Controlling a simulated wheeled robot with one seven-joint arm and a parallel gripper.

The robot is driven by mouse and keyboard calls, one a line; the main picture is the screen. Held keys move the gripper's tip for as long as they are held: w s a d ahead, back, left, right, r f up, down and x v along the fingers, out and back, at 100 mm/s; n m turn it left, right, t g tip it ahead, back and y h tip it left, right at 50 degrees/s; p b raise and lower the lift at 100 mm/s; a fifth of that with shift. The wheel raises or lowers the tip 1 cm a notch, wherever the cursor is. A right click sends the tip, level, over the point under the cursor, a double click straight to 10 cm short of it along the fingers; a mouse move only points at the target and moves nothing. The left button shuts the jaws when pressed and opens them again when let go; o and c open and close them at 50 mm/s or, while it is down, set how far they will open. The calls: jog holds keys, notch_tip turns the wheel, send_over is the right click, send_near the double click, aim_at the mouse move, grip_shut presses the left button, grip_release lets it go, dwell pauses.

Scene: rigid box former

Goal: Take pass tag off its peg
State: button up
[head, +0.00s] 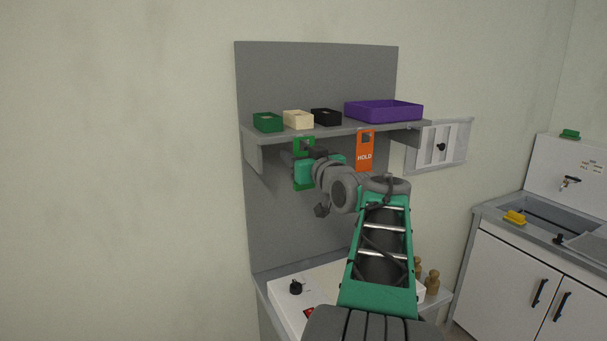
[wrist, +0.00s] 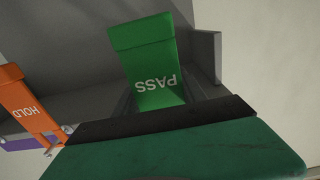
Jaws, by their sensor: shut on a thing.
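The green pass tag (wrist: 157,70) shows upside down in the wrist view, its white PASS lettering readable. In the head view a green part of the tag (head: 304,143) shows just under the shelf's front edge, left of the orange hold tag (head: 365,150). My gripper (head: 312,158) is at the pass tag and shut on it. In the wrist view the dark edge of my gripper (wrist: 165,122) crosses the end of the tag and hides it. The peg is hidden, so I cannot tell whether the tag still hangs on it.
The orange hold tag also shows at left in the wrist view (wrist: 28,108). On the shelf (head: 340,131) stand green, cream and black boxes and a purple tray (head: 384,111). A white slotted panel (head: 440,146) is at right. Left of the backboard is bare wall.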

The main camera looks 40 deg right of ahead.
jog(key=shift+c, duration=1.3)
